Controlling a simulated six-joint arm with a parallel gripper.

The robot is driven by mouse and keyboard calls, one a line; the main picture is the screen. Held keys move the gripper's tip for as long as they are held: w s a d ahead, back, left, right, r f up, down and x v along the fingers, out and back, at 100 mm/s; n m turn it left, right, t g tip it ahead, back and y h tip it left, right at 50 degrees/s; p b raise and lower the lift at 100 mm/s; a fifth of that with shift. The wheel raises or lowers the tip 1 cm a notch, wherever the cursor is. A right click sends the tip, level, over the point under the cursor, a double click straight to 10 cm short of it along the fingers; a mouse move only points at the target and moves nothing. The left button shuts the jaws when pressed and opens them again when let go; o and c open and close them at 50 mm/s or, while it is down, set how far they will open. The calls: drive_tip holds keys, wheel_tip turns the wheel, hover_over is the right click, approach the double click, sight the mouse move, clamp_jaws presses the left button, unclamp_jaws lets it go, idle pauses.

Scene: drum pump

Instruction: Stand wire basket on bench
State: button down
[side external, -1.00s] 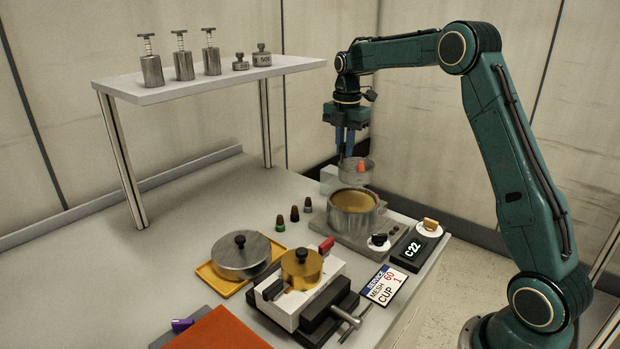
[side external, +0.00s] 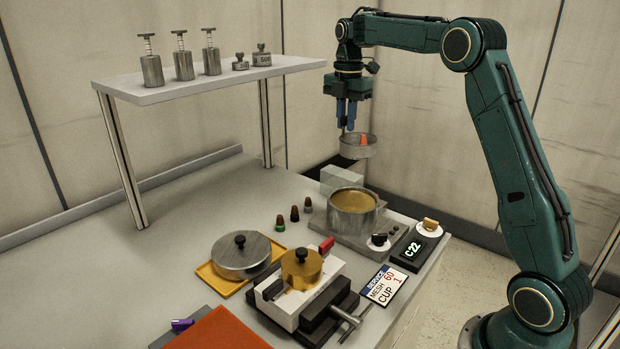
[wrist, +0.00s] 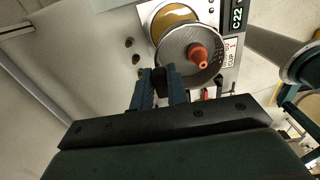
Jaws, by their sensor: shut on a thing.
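The wire basket (side external: 357,149) is a shallow round grey mesh cup with an orange-red conical piece (side external: 363,140) inside it. My gripper (side external: 351,127) is shut on the basket at its near-side rim or handle and holds it in the air above the pot. In the wrist view the basket (wrist: 184,62) hangs beyond the fingertips (wrist: 160,75) and partly covers the pot. The bench (side external: 190,215) is the grey top below; the basket is clear of it.
The metal pot (side external: 353,224) with amber liquid stands on a heater with a C22 display (side external: 414,248). A clear block (side external: 342,179) is behind it. The left bench is free under a raised shelf (side external: 205,82).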

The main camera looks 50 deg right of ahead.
drive_tip(key=shift+r, duration=0.15)
drive_tip(key=shift+r, duration=1.35)
drive_tip(key=shift+r, duration=0.2)
drive_tip(key=shift+r, duration=2.35)
drive_tip(key=s+a, duration=0.4)
drive_tip(key=a, duration=0.9)
wheel_tip(320, 180, down, 24)
drive_tip(key=shift+d, duration=0.25)
drive_tip(key=shift+f, duration=0.1)
drive_tip(key=shift+f, duration=1.25)
